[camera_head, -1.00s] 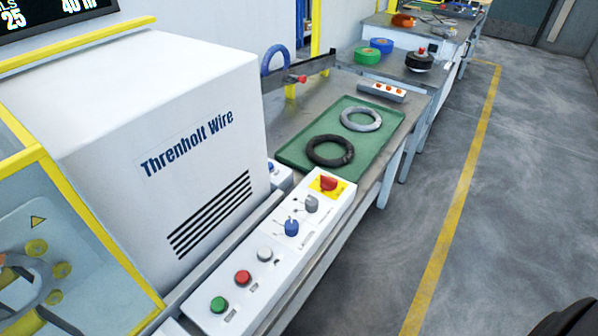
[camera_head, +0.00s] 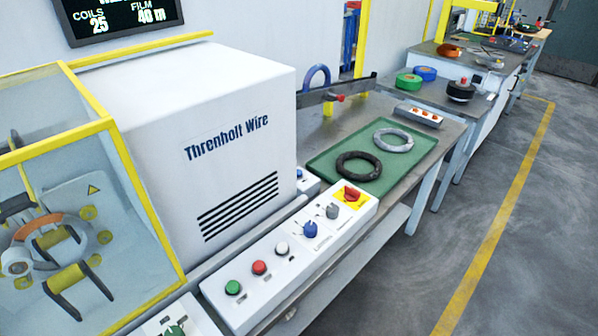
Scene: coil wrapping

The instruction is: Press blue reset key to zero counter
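A white control panel (camera_head: 262,289) runs along the front of the machine. On it are a green button (camera_head: 233,287), a red button (camera_head: 259,267), a white button (camera_head: 282,248), a blue knob (camera_head: 310,230), a grey knob (camera_head: 332,211) and a red switch on a yellow plate (camera_head: 352,193). A small white box (camera_head: 308,184) with a blue key (camera_head: 299,174) on it sits behind the panel, partly hidden by the machine's corner. The counter display (camera_head: 120,17) reads COILS 25 and FILM 40 m. Neither gripper is in view.
The white Threnholt Wire machine (camera_head: 190,110) and its yellow-framed guard (camera_head: 130,200) fill the left. A green mat (camera_head: 376,185) holds a black coil (camera_head: 358,163) and a grey coil (camera_head: 393,140). The floor (camera_head: 470,190) on the right is clear.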

